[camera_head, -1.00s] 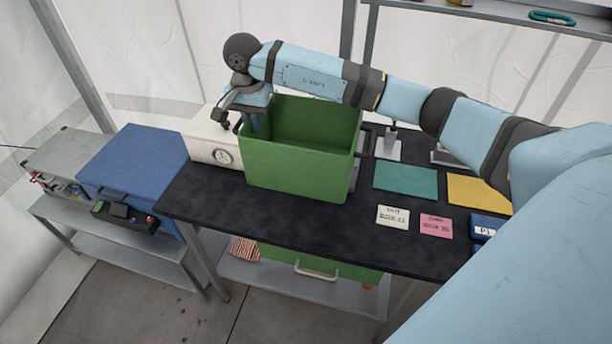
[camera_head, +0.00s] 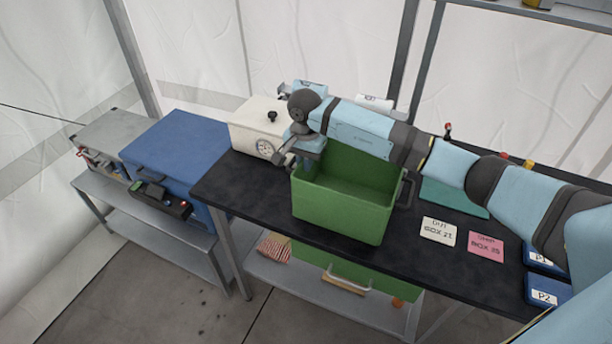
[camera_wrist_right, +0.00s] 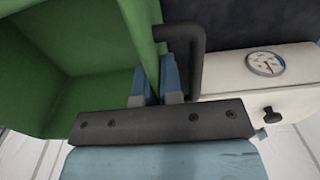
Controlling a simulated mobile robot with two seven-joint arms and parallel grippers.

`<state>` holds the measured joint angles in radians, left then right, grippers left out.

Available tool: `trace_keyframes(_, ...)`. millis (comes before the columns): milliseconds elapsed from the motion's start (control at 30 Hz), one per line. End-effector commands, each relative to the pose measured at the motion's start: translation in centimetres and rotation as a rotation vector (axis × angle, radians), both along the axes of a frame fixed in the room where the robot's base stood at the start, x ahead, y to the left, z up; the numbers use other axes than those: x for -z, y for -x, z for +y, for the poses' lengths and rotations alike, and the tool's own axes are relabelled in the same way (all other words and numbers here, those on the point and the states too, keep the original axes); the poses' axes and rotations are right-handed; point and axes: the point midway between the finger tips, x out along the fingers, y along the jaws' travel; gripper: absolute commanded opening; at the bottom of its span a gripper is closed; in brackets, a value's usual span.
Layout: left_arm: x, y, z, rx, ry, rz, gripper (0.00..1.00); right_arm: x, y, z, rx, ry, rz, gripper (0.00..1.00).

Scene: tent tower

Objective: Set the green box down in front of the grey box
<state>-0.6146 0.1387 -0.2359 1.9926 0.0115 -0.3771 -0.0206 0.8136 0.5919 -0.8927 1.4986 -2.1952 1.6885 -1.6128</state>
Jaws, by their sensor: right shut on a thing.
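The open-topped green box (camera_head: 340,213) is upright over the black table, near its front edge. I cannot tell whether its base touches the table. My right gripper (camera_head: 306,153) is shut on its left wall, near the top rim. In the right wrist view, the fingers (camera_wrist_right: 158,88) straddle the green wall (camera_wrist_right: 135,35), beside a dark handle. The grey box (camera_head: 108,132), with latches on its front, stands on the low metal shelf at the far left, left of the blue box. My left gripper is not in view.
The blue box (camera_head: 173,150) stands beside the grey box, with a small dark device (camera_head: 160,200) before it. A white gauge box (camera_head: 258,128) is on the black table (camera_head: 235,180). The shelf strip before the grey box (camera_head: 95,185) looks bare. A green container (camera_head: 385,285) sits under the table.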

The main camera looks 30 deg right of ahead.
Motion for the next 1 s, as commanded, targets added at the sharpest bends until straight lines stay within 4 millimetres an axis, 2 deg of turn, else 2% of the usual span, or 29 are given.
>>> trace_keyframes(300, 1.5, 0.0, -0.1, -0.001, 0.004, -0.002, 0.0, 3.9, 0.2, 0.4, -0.009, 0.0, 0.002, 0.0)
trace_keyframes(733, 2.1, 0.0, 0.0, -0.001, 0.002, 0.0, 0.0, 4.5, 0.2, 0.4, -0.011, 0.001, -0.001, 0.0)
trace_keyframes(767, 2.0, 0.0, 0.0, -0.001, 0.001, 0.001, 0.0, 4.5, 0.2, 0.4, -0.011, 0.001, 0.001, 0.13)
trace_keyframes(833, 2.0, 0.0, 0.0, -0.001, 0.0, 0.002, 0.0, 4.4, 0.2, 0.4, -0.011, 0.001, 0.001, 0.29)
trace_keyframes(867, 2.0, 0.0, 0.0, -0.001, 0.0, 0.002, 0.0, 4.4, 0.2, 0.4, -0.011, 0.0, 0.001, 0.32)
trace_keyframes(1000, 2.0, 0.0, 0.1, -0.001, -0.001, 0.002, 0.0, 4.4, 0.2, 0.4, -0.011, 0.0, 0.001, 0.32)
